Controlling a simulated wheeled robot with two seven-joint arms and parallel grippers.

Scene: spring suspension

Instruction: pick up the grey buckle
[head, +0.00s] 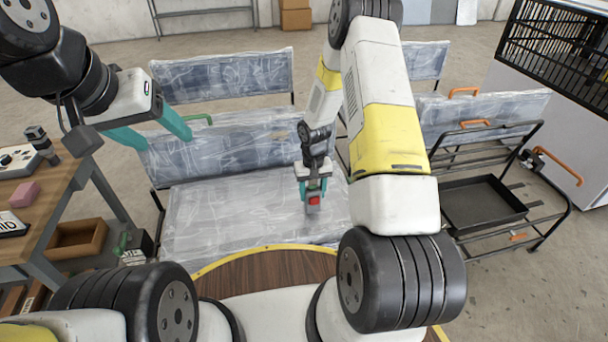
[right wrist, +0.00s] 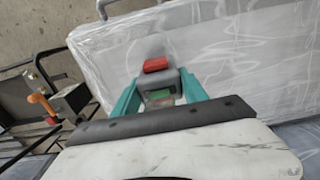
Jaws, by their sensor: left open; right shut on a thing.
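The grey buckle (head: 313,208) with a red button is held at the tips of my right gripper (head: 314,188), above the plastic-wrapped seat (head: 245,215). In the right wrist view, the grey buckle (right wrist: 153,80) sits between the teal fingers of my right gripper (right wrist: 160,88), which are shut on it. Its red button faces away from the wrist, and a green patch shows nearer the palm. My left gripper (head: 168,142) is open and empty at the left, in front of the wrapped seat back (head: 240,145).
A wooden workbench (head: 75,180) with a control box and a pink block stands at the left. A metal rack (head: 545,190) with a black tray (head: 480,205) stands at the right. More wrapped seats (head: 225,75) stand behind. Bare floor shows at the lower right.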

